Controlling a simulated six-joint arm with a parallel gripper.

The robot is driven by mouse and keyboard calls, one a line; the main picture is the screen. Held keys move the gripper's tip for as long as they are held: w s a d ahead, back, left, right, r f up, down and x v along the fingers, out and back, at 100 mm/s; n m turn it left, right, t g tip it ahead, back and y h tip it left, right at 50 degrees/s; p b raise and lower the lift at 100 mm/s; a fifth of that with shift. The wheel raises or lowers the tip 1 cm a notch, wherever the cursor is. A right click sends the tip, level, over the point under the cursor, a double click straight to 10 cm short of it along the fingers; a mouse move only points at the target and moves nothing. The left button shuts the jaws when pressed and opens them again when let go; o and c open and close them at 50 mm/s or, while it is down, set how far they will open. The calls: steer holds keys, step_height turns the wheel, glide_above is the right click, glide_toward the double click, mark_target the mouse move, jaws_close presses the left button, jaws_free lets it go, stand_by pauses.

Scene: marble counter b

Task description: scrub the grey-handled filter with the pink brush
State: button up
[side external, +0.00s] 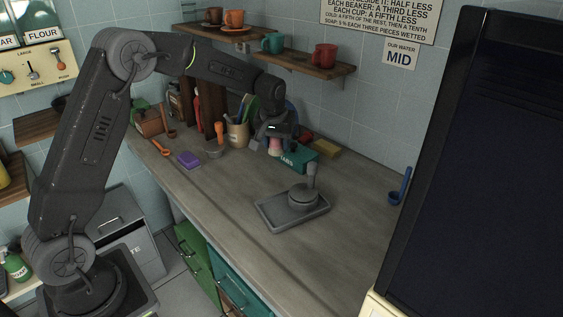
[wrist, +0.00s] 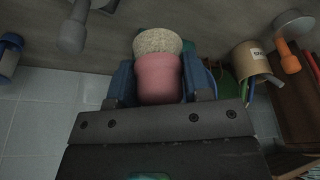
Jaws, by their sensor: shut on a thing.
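The grey-handled filter (side external: 303,194) rests on a grey tray (side external: 272,220) on the counter, its handle pointing up. Its grey handle also shows at the upper left of the wrist view (wrist: 73,32). My gripper (wrist: 158,80) is shut on the pink brush (wrist: 158,78), whose cream bristles point away from the palm. In the side view, my gripper (side external: 273,132) holds the brush (side external: 275,148) above the back of the counter, behind and left of the filter. The brush and filter are apart.
A cup of tools (side external: 237,135), an orange-handled filter (side external: 218,140) and a purple block (side external: 188,160) stand left. The front counter is clear.

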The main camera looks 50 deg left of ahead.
mark_target(313, 199)
steer(key=shift+w+d+f+m+h, duration=0.15)
steer(key=shift+d+f+m+h, duration=0.2)
steer(key=shift+d+f+m, duration=0.8)
steer(key=shift+w+d+f+m+h, duration=0.15)
steer(key=shift+d+f+m+h, duration=0.3)
steer(key=shift+f+m, duration=1.3)
steer(key=shift+w+d+f+m+h, duration=0.15)
steer(key=shift+d+f+m+h, duration=0.15)
steer(key=shift+d+f+m, duration=0.9)
steer(key=shift+d+f+t, duration=0.15)
steer(key=shift+f+t, duration=0.15)
steer(key=shift+f, duration=0.65)
steer(key=shift+c, duration=0.2)
steer(key=shift+s+d, duration=0.15)
steer(key=shift+d, duration=3.25)
steer(key=shift+a, duration=3.8)
steer(key=shift+a+r, duration=0.1)
steer(key=shift+a, duration=0.05)
step_height(313, 199, up, 8)
